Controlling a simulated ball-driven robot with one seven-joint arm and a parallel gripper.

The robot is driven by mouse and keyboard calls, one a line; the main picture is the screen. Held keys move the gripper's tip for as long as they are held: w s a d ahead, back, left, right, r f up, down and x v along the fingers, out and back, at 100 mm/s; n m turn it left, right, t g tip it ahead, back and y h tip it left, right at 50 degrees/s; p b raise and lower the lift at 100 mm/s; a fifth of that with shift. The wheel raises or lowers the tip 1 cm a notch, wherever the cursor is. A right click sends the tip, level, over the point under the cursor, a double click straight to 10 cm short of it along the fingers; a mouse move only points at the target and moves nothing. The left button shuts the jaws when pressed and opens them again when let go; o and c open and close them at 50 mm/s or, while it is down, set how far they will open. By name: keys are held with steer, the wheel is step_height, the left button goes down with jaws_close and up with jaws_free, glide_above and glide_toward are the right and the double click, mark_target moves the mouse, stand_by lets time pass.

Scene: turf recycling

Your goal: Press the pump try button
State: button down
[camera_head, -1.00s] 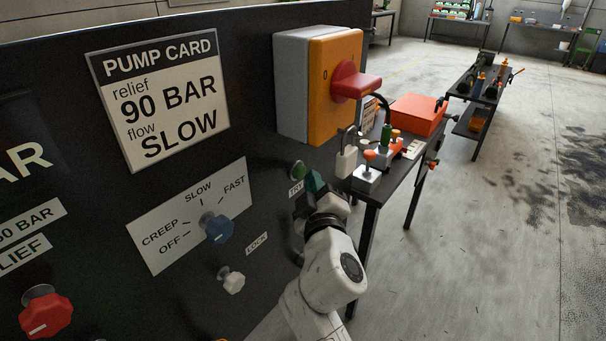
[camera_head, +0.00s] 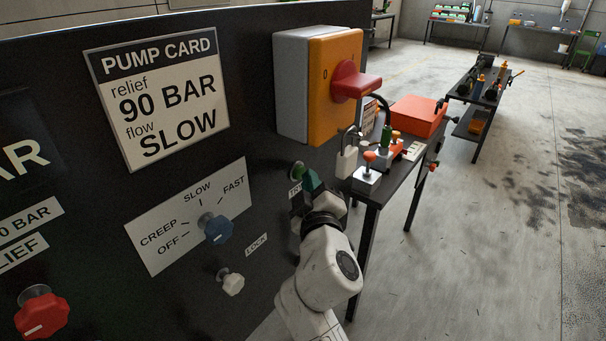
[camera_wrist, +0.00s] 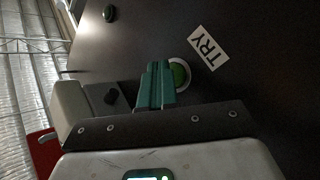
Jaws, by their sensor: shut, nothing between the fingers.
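The green try button (camera_wrist: 180,75) has a pale ring and sits on the dark panel beside a white TRY label (camera_wrist: 209,47). In the head view the try button (camera_head: 297,170) is partly covered by my gripper (camera_head: 312,183). In the wrist view my gripper (camera_wrist: 155,70) has its green fingers shut together and empty. The fingertips are at the button's left edge in that view and overlap it. I cannot tell whether they touch it.
The panel also carries a blue flow knob (camera_head: 215,228), a white lock knob (camera_head: 231,282), a red relief knob (camera_head: 42,312) and a yellow switch box (camera_head: 335,85) with a red handle.

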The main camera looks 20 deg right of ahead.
steer(key=shift+s+d+p, duration=0.3)
steer(key=shift+s+d, duration=0.1)
steer(key=shift+s, duration=0.2)
steer(key=s+d+p, duration=0.2)
steer(key=s+d, duration=0.1)
steer(key=s, duration=0.2)
steer(key=shift+d, duration=0.3)
stand_by(0.3)
steer(key=shift+w, duration=0.1)
stand_by(0.4)
